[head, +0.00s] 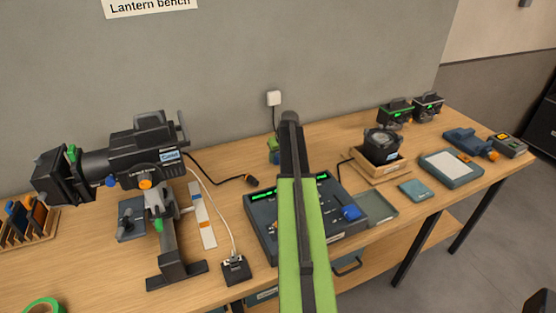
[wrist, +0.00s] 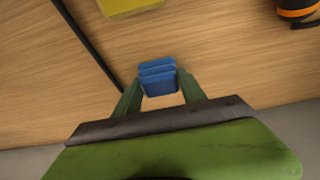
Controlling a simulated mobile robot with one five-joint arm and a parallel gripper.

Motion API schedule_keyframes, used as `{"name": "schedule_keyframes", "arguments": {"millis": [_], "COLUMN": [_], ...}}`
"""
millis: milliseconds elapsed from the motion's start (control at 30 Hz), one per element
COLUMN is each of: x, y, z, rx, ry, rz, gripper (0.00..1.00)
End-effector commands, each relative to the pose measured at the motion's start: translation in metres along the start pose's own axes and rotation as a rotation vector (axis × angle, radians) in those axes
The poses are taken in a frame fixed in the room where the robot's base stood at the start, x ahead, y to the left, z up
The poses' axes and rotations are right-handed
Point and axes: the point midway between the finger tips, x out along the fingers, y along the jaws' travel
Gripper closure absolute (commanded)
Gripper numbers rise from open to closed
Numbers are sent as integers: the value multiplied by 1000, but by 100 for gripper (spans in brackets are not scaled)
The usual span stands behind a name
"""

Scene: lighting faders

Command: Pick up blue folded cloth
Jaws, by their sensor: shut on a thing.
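The blue folded cloth (wrist: 157,73) shows in the wrist view as a small stack of folded layers between my two green fingers. My gripper (wrist: 158,85) is shut on it, with one finger on each side. Bare wood lies behind the cloth in that view; I cannot tell whether the cloth touches the bench or is held above it. In the head view my own green arm stands in front, and neither my gripper nor the held cloth can be made out.
A yellow block (wrist: 130,3), a black cable and a black-orange plug (wrist: 297,8) lie near the cloth. The fader console (head: 262,222) stands beside my arm, the lantern (head: 140,165) to the left. A wooden tray (head: 373,174) and blue-grey pad (head: 451,168) are to the right.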

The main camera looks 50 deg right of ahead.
Motion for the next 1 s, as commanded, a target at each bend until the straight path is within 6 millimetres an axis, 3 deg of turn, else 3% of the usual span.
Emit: {"name": "schedule_keyframes", "arguments": {"millis": [267,567,1000], "x": [-4,-45,-106], "y": [0,-1,90], "z": [-2,-19,-13], "rx": [-1,-1,1], "ry": [0,0,0], "rz": [0,0,-1], "gripper": [91,91,91]}}
